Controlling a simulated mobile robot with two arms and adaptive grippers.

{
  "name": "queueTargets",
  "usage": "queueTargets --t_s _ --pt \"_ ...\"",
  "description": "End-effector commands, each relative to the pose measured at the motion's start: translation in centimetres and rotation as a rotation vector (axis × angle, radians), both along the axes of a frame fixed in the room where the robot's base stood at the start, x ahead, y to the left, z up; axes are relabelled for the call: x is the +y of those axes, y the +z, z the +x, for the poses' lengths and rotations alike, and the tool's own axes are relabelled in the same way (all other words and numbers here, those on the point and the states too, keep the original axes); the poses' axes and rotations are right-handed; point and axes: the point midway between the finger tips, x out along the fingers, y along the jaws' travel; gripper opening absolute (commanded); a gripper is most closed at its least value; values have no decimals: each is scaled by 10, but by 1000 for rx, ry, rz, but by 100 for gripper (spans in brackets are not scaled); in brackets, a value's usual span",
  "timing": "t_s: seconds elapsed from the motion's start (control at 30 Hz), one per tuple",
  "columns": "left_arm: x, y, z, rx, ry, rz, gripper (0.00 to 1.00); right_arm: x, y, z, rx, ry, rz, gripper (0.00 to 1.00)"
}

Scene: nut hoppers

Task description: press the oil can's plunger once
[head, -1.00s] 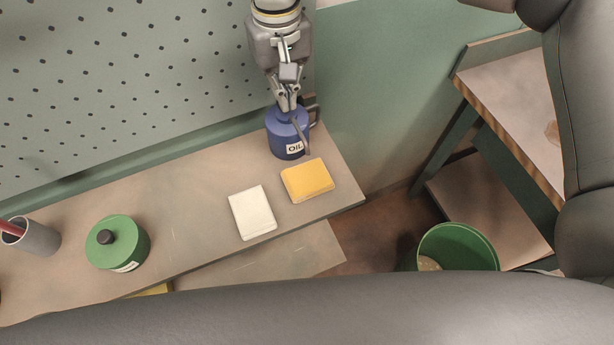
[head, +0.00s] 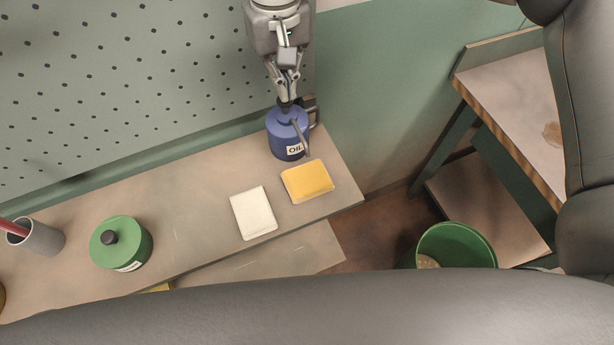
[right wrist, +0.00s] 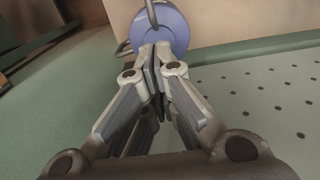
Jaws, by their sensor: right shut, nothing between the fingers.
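The blue oil can (head: 285,142), with an OIL label, a thin spout and a side handle, stands upright near the right end of the shelf. My right gripper (head: 286,104) is shut and empty, its fingertips pointing down at the top of the can. In the right wrist view the closed fingertips (right wrist: 154,46) overlap the can's round blue top (right wrist: 176,28). The fingers hide the plunger, and I cannot tell whether they touch it. My left gripper does not show.
On the shelf (head: 190,200) lie a yellow sponge (head: 307,181) and a white pad (head: 253,213) in front of the can. A green lidded tin (head: 121,243) and a grey cup (head: 40,238) stand left. A pegboard (head: 130,80) rises behind. A green bin (head: 456,243) is below right.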

Motion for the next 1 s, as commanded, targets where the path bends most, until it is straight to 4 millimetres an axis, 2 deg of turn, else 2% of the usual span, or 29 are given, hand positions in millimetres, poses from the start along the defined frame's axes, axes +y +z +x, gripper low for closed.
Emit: queueTargets --t_s 0.33,0.8,1.0 --pt "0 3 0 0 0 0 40 0 5 0 -1 0 0 0" --pt "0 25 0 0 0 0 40 0 52 0 0 0 1 0" --pt "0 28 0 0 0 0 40 0 61 0 0 0 1 0"
